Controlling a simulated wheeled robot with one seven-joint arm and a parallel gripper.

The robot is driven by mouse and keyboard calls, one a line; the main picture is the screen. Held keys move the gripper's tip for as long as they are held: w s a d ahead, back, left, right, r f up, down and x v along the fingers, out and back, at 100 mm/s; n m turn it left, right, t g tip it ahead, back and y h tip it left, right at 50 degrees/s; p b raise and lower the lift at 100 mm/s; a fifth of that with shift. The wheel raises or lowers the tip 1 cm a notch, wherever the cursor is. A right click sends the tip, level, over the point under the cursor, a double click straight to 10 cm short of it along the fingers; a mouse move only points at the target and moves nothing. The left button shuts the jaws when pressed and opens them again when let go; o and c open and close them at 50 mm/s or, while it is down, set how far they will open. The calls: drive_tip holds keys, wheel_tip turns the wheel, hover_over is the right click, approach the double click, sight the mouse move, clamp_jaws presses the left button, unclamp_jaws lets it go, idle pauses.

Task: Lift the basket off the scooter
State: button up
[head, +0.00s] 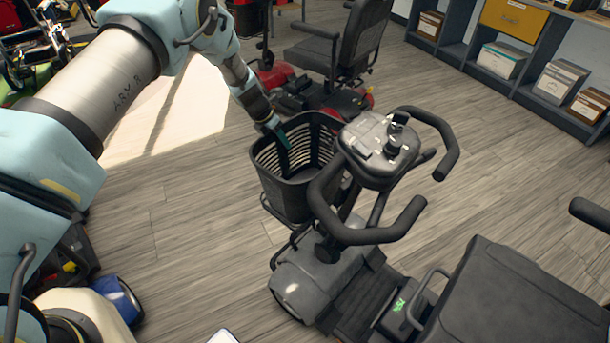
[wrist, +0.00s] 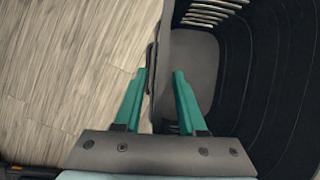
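The basket (head: 285,195) is a black slatted bin mounted on the front of a grey scooter (head: 300,270), upright below its tiller. My gripper (head: 283,146) reaches down at the basket's far rim, with a teal finger showing against the inside. In the wrist view, my gripper (wrist: 159,72) has its two teal fingers apart. The basket (wrist: 270,70) fills the right side, and its wall edge runs up between the fingertips, one finger on the floor side and one on the inner side. Contact with the wall cannot be told.
The scooter's tiller head (head: 380,150) and black handlebars (head: 345,232) stand close to the right of the basket. A red scooter with a black seat (head: 340,50) is behind. Shelves (head: 520,75) with boxes line the back right. Wooden floor is clear left of the basket.

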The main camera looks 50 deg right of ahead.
drive_tip(key=shift+f, duration=0.2)
idle(0.3)
clamp_jaws()
drive_tip(key=shift+r, duration=0.1)
idle(1.2)
